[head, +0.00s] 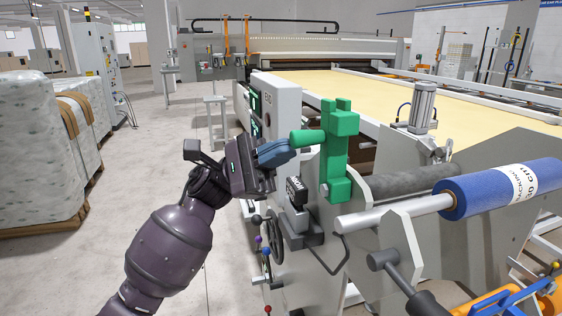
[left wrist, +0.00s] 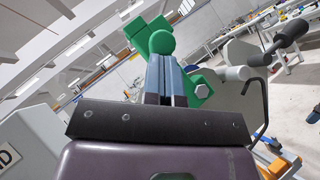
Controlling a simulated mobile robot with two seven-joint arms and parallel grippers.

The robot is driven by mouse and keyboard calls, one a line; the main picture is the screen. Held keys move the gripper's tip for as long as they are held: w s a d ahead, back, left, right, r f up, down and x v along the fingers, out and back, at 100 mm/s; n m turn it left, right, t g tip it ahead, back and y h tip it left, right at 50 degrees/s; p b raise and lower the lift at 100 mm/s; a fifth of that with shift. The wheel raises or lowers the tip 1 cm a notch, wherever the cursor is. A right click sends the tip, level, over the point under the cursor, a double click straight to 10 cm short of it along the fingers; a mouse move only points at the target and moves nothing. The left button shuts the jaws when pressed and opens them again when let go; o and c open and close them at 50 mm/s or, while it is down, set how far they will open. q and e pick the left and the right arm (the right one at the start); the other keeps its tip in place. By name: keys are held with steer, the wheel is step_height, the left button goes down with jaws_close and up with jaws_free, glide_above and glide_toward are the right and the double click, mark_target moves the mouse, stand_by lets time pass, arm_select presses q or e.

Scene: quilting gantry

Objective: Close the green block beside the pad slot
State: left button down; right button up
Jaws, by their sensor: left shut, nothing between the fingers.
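The green block (head: 338,150) stands upright on the machine's side plate, with a rounded green handle (head: 308,137) sticking out to the left. In the left wrist view the green block (left wrist: 190,80) is tilted, with the handle's round end (left wrist: 162,42) facing the camera. My left gripper (head: 290,149) is shut and empty, its blue-grey fingertips right by the handle's end. In the left wrist view the fingers (left wrist: 165,62) lie together just below the round end; I cannot tell whether they touch it. The pad slot is not clearly visible. My right gripper is not in view.
A grey control box (head: 279,100) stands behind my left gripper. A blue roll (head: 503,188) on a shaft and a dark-gripped crank lie to the right. Wrapped bales (head: 35,150) stand at the far left. The floor between bales and machine is mostly clear.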

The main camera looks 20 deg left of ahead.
arm_select(q)
steer(key=s+d+f+m+t+y+b, duration=0.1)
steer(key=s+d+m+y+b, duration=0.4)
steer(key=m+y, duration=0.8)
steer(key=shift+s+d+m+b, duration=0.35)
steer(key=shift+s+b, duration=1.2)
steer(key=shift+b, duration=1.25)
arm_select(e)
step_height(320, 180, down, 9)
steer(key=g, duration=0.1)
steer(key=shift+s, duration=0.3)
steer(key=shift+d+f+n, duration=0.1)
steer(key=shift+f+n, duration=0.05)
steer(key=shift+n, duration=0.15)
arm_select(q)
steer(key=s+v, duration=0.1)
steer(key=v, duration=1)
steer(key=shift+w, duration=0.3)
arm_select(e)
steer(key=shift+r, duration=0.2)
arm_select(q)
steer(key=shift+d+p, duration=0.15)
steer(key=shift+p, duration=0.15)
